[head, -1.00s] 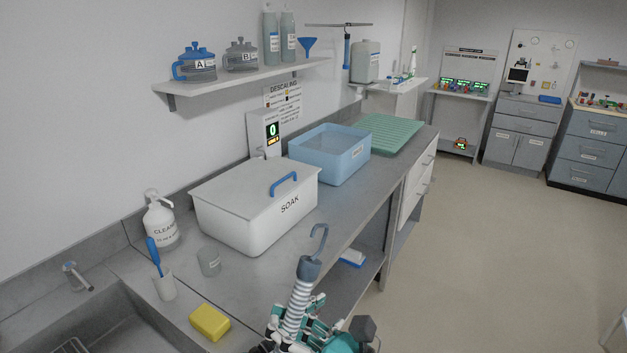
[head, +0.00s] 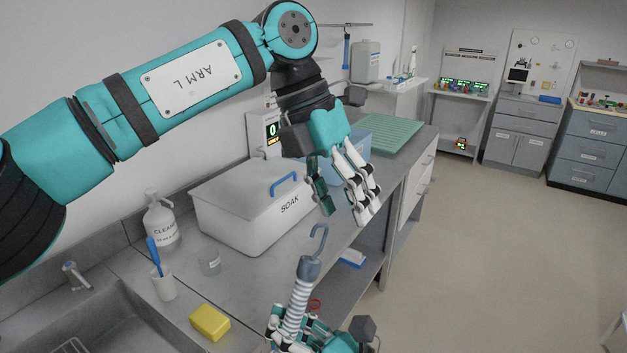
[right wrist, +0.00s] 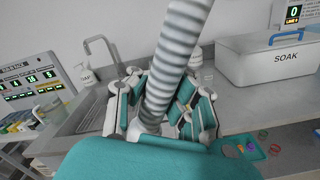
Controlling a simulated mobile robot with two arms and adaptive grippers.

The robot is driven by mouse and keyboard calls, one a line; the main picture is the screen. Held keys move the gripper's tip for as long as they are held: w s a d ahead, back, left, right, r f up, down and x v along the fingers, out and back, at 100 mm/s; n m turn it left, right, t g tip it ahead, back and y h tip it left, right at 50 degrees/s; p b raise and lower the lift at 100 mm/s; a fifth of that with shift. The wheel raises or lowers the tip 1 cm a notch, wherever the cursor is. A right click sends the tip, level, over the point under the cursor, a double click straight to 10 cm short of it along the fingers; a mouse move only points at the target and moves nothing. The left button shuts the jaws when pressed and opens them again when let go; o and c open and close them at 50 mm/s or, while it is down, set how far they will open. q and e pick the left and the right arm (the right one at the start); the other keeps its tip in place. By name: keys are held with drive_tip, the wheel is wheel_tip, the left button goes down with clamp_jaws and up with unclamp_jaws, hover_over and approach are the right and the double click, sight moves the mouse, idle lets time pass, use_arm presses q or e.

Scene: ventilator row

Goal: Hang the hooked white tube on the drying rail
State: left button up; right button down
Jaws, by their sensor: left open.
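The hooked white tube (head: 296,308) is ribbed in white and grey, with a grey-blue cuff and a hook (head: 320,238) on top. It stands nearly upright at the bottom of the head view. My right gripper (head: 298,328) is shut around its lower part, and the ribbed tube (right wrist: 175,65) rises between the fingers in the right wrist view. My left gripper (head: 342,203) is open and empty, pointing down above and right of the hook, apart from it. The drying rail (head: 350,25) is on the back wall with a dark blue tube (head: 346,50) hanging from it; my left arm hides its left part.
On the counter are a white SOAK bin (head: 243,222) with a blue-handled lid, a blue tub (head: 362,143) partly hidden, a green drainer mat (head: 385,132), a cleaner bottle (head: 160,222) and a yellow sponge (head: 209,322). The floor at right is clear.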

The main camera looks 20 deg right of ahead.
sight(315, 260)
use_arm(q)
drive_tip(key=a+r+y, duration=0.1)
drive_tip(key=s+a+r+t+y, duration=0.1)
drive_tip(key=a, duration=0.1)
drive_tip(key=a+r+t+y, duration=0.1)
drive_tip(key=r, duration=0.1)
drive_tip(key=shift+s+a, duration=0.25)
drive_tip(key=shift+s, duration=0.1)
wheel_tip(315, 260, down, 12)
drive_tip(key=shift+s+r, duration=0.1)
